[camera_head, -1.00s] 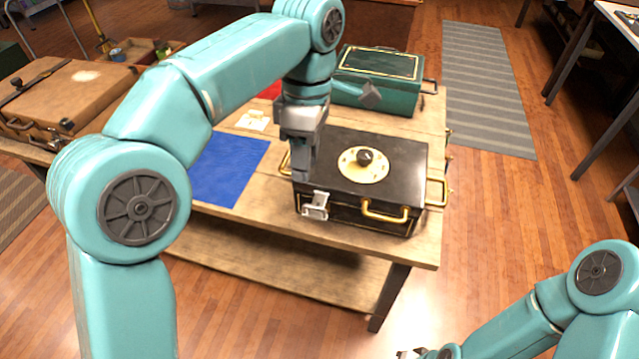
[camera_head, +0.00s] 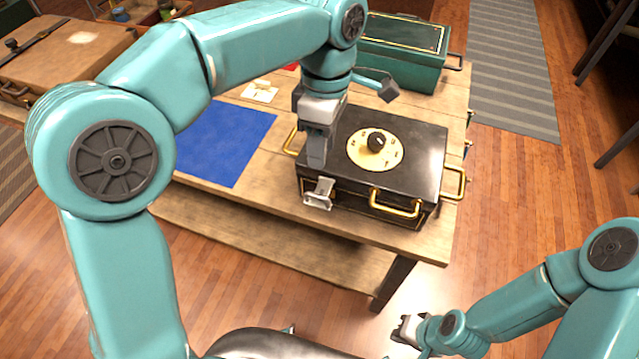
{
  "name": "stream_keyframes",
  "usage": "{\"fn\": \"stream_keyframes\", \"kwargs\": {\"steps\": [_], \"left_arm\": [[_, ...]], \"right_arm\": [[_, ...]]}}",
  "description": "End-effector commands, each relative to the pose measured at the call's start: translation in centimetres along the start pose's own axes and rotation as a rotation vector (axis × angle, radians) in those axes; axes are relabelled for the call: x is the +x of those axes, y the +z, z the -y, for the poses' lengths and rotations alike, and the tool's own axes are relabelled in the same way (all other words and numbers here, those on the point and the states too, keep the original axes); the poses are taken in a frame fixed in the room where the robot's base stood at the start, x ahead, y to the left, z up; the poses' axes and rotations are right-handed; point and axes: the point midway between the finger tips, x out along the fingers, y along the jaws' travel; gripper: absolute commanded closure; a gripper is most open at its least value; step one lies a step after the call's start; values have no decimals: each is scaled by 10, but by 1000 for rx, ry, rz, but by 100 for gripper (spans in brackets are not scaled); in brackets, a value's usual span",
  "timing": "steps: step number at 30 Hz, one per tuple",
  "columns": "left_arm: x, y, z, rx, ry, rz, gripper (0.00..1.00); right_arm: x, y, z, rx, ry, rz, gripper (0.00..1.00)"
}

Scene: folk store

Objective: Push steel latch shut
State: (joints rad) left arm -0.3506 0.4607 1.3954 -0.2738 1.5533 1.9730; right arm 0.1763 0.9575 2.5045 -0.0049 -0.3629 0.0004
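The steel latch (camera_head: 319,193) is a small silvery piece on the front left of a black box (camera_head: 418,150). It sticks out from the box's front face. The box stands on the wooden table, with a round cream dial and black knob on its lid. My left gripper (camera_head: 317,160) points down right above and behind the latch, at the lid's front left edge. Its fingers look close together, with nothing visible between them; I cannot tell whether they touch the latch. My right gripper (camera_head: 408,330) is low in front of the table, away from the box, small in view.
Brass handles (camera_head: 396,205) stick out from the box's front and sides. A green box (camera_head: 405,50) stands behind it. A blue cloth (camera_head: 222,142) lies flat to the left on the table (camera_head: 270,200). A brown suitcase (camera_head: 70,55) is at the far left.

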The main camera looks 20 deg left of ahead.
Motion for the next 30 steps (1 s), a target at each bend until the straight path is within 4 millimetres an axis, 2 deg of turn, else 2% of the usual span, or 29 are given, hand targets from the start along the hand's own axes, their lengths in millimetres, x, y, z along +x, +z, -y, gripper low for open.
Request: {"fn": "stream_keyframes", "kwargs": {"steps": [1, 6, 12, 18, 25, 26, 27, 29, 30], "left_arm": [[14, -1, 1, -1, -3, -1, 63], [53, 0, 1, -1, -3, -1, 63], [86, -1, -1, -1, -4, -1, 63], [98, 0, -3, 0, -1, 0, 63], [99, 0, -4, 0, 0, 0, 63], [99, 0, -4, 0, 0, 0, 66], [99, 0, -4, 0, 0, 0, 79], [99, 0, -4, 0, 0, 0, 99], [99, 0, -4, 0, 0, 0, 100]], "right_arm": [[4, 0, -1, 0, 0, 0, 100], [8, 0, -3, 0, 0, 0, 100], [10, 0, -3, 0, 0, 0, 100], [10, 0, -4, 0, 0, 0, 100], [10, 0, -4, 0, 0, 0, 100], [10, 0, -4, 0, 0, 0, 100], [10, 0, -4, 0, 0, 0, 100], [10, 0, -4, 0, 0, 0, 100], [10, 0, -4, 0, 0, 0, 100]]}}
